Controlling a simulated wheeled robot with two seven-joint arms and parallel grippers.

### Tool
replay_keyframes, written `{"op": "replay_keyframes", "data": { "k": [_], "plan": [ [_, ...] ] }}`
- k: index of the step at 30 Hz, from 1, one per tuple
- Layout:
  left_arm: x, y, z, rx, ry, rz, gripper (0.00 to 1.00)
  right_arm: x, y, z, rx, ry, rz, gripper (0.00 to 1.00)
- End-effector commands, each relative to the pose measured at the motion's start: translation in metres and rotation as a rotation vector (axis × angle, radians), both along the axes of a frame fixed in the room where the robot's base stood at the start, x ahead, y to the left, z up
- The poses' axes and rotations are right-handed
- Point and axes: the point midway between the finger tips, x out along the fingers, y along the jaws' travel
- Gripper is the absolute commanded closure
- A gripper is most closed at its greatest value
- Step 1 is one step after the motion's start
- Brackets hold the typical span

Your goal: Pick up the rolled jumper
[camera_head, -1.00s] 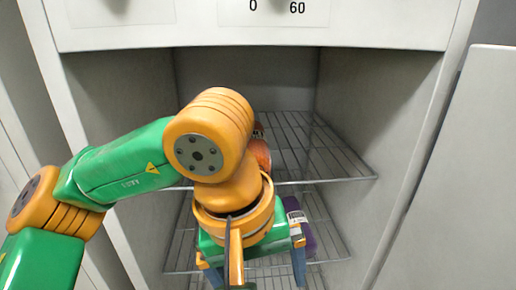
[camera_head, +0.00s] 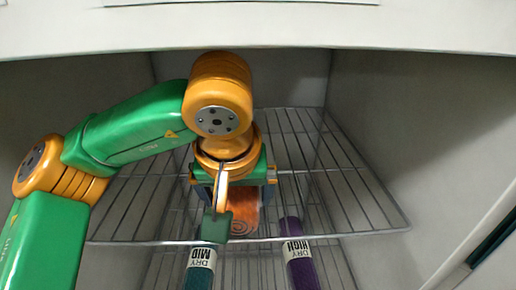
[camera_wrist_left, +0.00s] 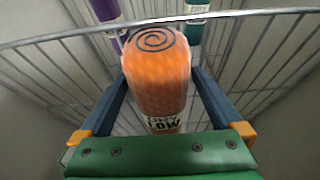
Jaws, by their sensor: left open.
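The rolled jumper is an orange roll (camera_head: 243,222) with a dark spiral on its end. It lies on the upper wire shelf, partly hidden by my left gripper in the head view. In the left wrist view the orange roll (camera_wrist_left: 155,85) shows between the fingers, with a label reading "LOW". My left gripper (camera_head: 238,200) is open, with one dark blue finger on each side of the roll. In the left wrist view the gripper (camera_wrist_left: 160,80) straddles it, with small gaps visible beside the fingers. My right gripper is not in view.
The upper wire shelf (camera_head: 345,190) is bare to the right of the roll. Below it are a teal roll labelled "DRY MID" (camera_head: 200,268) and a purple roll labelled "DRY HIGH" (camera_head: 297,258). Cabinet walls (camera_head: 375,120) close in on both sides.

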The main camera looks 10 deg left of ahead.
Motion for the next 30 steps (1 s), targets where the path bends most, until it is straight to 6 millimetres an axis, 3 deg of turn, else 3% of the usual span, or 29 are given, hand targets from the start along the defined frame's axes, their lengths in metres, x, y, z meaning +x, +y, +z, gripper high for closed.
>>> {"op": "replay_keyframes", "data": {
  "k": [10, 14, 19, 20, 30],
  "plan": [
    [0.060, 0.017, 0.006, 0.001, 0.004, 0.004, 0.00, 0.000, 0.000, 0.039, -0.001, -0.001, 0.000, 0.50],
    [0.065, 0.018, -0.009, 0.001, 0.002, 0.001, 0.00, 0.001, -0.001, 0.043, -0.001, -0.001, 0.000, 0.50],
    [0.065, 0.018, -0.012, 0.000, 0.000, 0.000, 0.00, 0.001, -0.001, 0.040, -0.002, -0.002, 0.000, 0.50],
    [0.065, 0.018, -0.012, 0.000, 0.000, 0.000, 0.05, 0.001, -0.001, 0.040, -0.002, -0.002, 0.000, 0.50],
    [0.065, 0.017, -0.012, 0.000, 0.000, 0.000, 0.97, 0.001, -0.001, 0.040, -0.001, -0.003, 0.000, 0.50]
  ]
}}
